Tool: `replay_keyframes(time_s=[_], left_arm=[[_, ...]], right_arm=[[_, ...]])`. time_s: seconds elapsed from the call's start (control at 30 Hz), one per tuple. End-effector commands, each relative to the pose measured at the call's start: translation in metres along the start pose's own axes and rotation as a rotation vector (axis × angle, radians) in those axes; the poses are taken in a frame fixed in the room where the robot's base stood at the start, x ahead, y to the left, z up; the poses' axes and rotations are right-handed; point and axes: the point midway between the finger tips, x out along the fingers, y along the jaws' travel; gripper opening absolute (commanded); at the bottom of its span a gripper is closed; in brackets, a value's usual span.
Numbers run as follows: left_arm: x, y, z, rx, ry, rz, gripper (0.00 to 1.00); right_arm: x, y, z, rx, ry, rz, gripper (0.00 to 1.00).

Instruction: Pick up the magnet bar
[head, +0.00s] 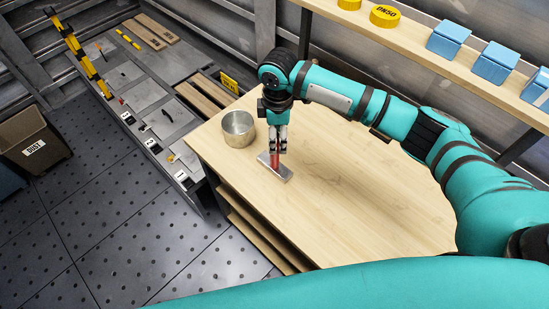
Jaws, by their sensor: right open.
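A flat silver-grey bar (284,172), which I take to be the magnet bar, lies on the light wooden table (370,210). A small red part shows on it between my fingers. My right gripper (275,158) points straight down over the bar, its fingertips at or just above it. The gripper is open; the fingers hide part of the bar, and I cannot tell whether they touch it. My left gripper is not in view.
A metal cup (238,129) stands on the table just left of my right gripper. A wooden shelf (450,50) behind holds blue boxes (449,39) and yellow round pieces (385,16). A bin (34,140) stands on the floor at left. The table's front right is clear.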

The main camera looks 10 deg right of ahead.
Motion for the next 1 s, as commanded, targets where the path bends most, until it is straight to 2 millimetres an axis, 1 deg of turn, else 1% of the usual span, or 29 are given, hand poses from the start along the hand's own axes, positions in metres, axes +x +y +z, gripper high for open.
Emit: replay_keyframes(time_s=[0.07,0.2,0.33,0.43,0.63,1.0], left_arm=[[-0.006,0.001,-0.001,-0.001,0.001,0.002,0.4],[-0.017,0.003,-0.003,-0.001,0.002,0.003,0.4],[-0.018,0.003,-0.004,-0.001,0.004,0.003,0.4],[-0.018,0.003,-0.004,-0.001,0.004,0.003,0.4],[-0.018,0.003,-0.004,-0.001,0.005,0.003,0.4],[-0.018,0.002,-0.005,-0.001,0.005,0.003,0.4]], right_arm=[[0.007,-0.002,-0.002,-0.001,-0.001,-0.003,0.57],[0.027,-0.003,-0.008,-0.001,-0.003,-0.004,0.57],[0.045,-0.003,-0.008,0.0,-0.001,-0.002,0.57],[0.05,-0.002,-0.007,0.0,-0.001,0.0,0.57],[0.051,-0.002,-0.007,-0.001,-0.001,0.0,0.57],[0.05,-0.002,-0.007,-0.001,0.0,0.0,0.09]])
